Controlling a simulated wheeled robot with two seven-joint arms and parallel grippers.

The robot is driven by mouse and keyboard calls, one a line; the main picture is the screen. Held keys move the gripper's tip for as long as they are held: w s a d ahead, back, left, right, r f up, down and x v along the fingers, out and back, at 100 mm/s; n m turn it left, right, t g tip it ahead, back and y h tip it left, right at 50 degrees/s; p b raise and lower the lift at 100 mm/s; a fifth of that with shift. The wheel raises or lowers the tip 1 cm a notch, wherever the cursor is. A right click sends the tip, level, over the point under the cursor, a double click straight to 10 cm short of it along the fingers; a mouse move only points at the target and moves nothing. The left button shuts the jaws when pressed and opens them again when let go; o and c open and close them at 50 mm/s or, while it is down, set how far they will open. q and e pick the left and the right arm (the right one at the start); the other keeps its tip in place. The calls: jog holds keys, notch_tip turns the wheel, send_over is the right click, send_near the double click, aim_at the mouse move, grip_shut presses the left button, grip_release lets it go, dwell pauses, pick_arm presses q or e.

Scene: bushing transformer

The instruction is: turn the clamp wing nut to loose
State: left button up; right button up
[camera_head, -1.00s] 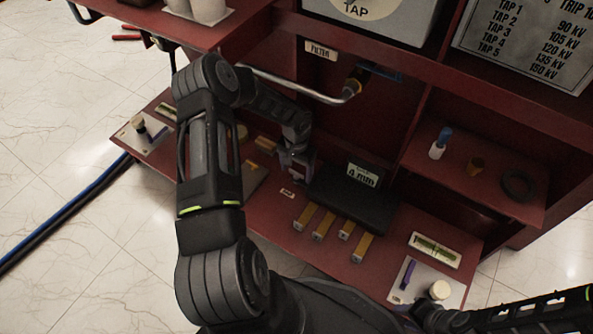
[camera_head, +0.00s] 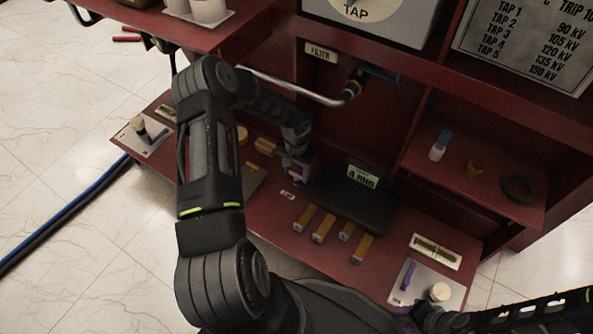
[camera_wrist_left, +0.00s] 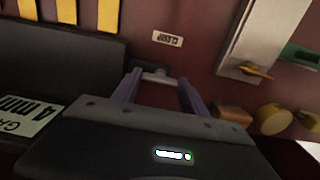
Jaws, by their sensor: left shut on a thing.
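My left gripper (camera_head: 298,172) reaches down to the red bench beside the black block. In the left wrist view its two purple fingers (camera_wrist_left: 158,92) are shut on a small grey metal piece, the clamp wing nut (camera_wrist_left: 155,75). Only part of the nut shows between the fingertips, so its turn angle is hard to read. A white CLAMP label (camera_wrist_left: 167,39) lies on the red surface just beyond it. In the head view the fingers hide the nut. My right gripper (camera_head: 430,316) is dark at the lower right, its fingers not clear.
A black block with a 4 mm gauge card (camera_head: 363,176) stands right of my left gripper. Several yellow bars (camera_head: 323,225) lie in front of it. A grey pipe (camera_head: 300,88) runs behind my left arm.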

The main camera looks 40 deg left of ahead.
pick_arm(q)
jog(key=shift+n, duration=0.4)
jog(key=n+b, duration=0.1)
jog(key=n, duration=0.2)
jog(key=shift+n, duration=0.3)
jog(key=n, duration=0.4)
jog(key=shift+n, duration=0.3)
jog(key=n, duration=0.8)
jog(key=shift+n+p, duration=0.4)
jog(key=o, duration=1.4)
jog(key=shift+r, duration=0.1)
